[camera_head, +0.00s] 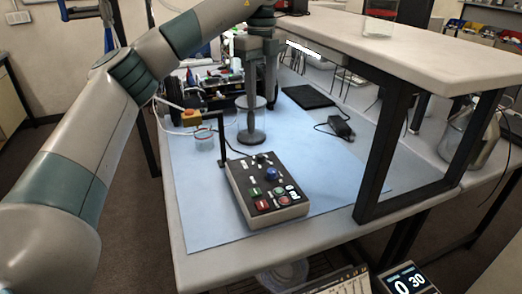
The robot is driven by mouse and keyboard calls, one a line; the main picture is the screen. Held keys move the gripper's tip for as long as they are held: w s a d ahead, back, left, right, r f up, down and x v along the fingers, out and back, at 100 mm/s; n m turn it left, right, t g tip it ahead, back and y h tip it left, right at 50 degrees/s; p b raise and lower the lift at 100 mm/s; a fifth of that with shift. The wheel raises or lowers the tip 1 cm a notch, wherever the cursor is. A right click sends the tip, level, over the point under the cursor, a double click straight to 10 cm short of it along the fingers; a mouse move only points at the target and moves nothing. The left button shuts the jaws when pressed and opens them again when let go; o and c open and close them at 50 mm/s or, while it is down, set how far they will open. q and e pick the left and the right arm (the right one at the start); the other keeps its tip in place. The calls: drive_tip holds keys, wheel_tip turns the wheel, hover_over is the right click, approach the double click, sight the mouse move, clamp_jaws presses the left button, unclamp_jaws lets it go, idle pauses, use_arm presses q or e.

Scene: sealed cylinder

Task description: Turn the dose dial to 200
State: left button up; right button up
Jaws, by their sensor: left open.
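A dark control box (262,215) stands on the blue mat and carries several knobs and buttons. A round blue knob (271,174) is on its top, with a black knob (260,158) behind it and red and green buttons at its front. Which one is the dose dial, and its setting, I cannot read. My left gripper (260,103) points down behind the box, open, its fingers apart from the knobs. A clear cylinder with a dark base (251,138) shows at its fingers; whether they touch I cannot tell. My right gripper is out of view.
A small clear cup (204,139) stands under a yellow-topped post at left. A dark post rises beside the box. A raised white shelf (400,50) with black legs (385,150) bounds the right side. A black pad (308,97) lies behind. A display (408,281) reads "0 30".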

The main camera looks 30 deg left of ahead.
use_arm(q)
drive_tip(key=shift+f, duration=0.1)
drive_tip(key=p, duration=0.2)
hover_over(261, 154)
wheel_tip(261, 154, down, 10)
drive_tip(key=shift+s+f, duration=0.1)
drive_tip(key=shift+f, duration=0.15)
wheel_tip(261, 154, down, 7)
drive_tip(key=shift+r+p, duration=0.2)
drive_tip(key=shift+p, duration=0.45)
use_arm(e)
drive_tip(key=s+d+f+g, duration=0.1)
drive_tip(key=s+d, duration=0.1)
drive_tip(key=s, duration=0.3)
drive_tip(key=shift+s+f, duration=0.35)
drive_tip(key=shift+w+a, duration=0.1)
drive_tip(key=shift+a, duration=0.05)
use_arm(q)
drive_tip(key=c, duration=0.8)
clamp_jaws()
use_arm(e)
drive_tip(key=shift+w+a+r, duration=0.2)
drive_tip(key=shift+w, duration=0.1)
